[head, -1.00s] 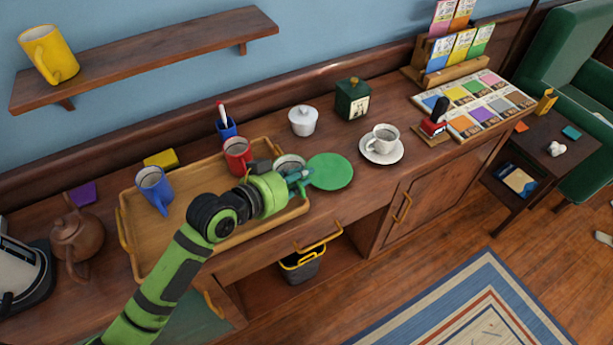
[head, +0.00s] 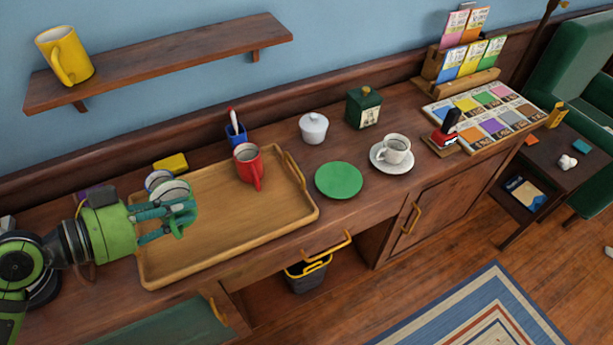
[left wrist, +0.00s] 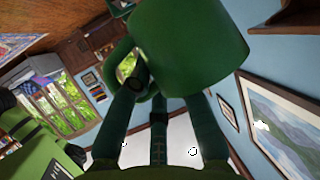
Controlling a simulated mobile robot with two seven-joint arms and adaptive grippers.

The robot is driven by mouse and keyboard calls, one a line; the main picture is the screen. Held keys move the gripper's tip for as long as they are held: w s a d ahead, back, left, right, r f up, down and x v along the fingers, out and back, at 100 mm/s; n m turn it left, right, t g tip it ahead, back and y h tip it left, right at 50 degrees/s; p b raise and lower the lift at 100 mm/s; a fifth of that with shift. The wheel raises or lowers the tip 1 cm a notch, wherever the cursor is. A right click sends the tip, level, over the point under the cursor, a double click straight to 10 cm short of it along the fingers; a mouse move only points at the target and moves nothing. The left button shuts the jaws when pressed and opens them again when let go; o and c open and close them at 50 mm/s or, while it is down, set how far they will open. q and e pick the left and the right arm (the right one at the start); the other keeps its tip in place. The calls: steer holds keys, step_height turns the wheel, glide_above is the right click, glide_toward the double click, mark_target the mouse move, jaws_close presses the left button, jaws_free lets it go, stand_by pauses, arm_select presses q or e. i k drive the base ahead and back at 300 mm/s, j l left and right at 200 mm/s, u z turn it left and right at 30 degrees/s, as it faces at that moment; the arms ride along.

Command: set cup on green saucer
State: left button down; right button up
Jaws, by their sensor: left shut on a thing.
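My left gripper (head: 172,219) is shut on a green cup (head: 188,208) with a pale inside, over the left end of the wooden tray. In the left wrist view the green cup (left wrist: 190,45) fills the upper middle, with its handle to the left. The green saucer (head: 338,180) lies flat and empty on the counter, just right of the tray and well to the right of the gripper. My right gripper is out of view.
The tray (head: 222,250) holds a red mug (head: 248,166); a blue mug (head: 157,178) is mostly hidden behind the held cup. A white cup (head: 393,149) stands on a white saucer (head: 384,168). A white lidded pot (head: 313,128) and green canister (head: 362,108) stand behind the green saucer.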

mark_target(344, 180)
steer(key=i+l+u, duration=0.1)
steer(key=l+u, duration=0.75)
steer(key=l, duration=0.2)
steer(key=l+u, duration=0.45)
steer(key=l, duration=0.6)
steer(key=k+l, duration=0.15)
steer(key=l, duration=0.5)
